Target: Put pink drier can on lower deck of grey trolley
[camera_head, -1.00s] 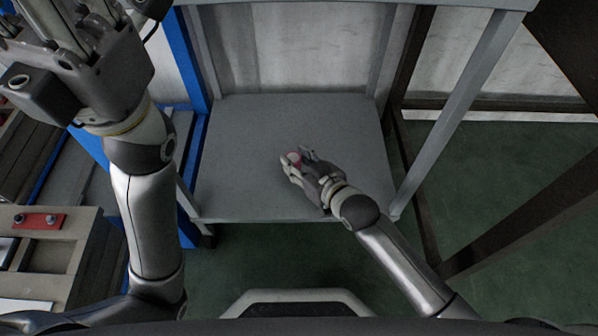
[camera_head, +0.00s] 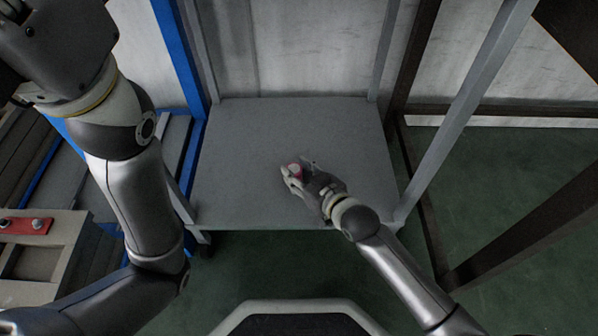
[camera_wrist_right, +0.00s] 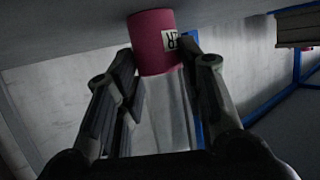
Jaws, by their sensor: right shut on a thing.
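The pink drier can (camera_head: 295,170) is between the fingers of my right gripper (camera_head: 299,174), over the middle of the grey trolley's lower deck (camera_head: 245,130). In the right wrist view the can (camera_wrist_right: 153,45) shows a pale label with dark letters, and the right gripper's fingers (camera_wrist_right: 165,85) are on either side of it. The can's far end is at or very near the grey deck surface; I cannot tell whether it touches. The right gripper is shut on the can. My left gripper (camera_head: 58,45) is at the top left, its fingertips out of view.
Grey trolley posts (camera_head: 462,105) rise at the deck's corners. A blue post (camera_head: 180,55) and a bench with a red part (camera_head: 28,226) are at the left. Dark brown frame bars (camera_head: 540,225) stand at the right. The deck around the can is bare.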

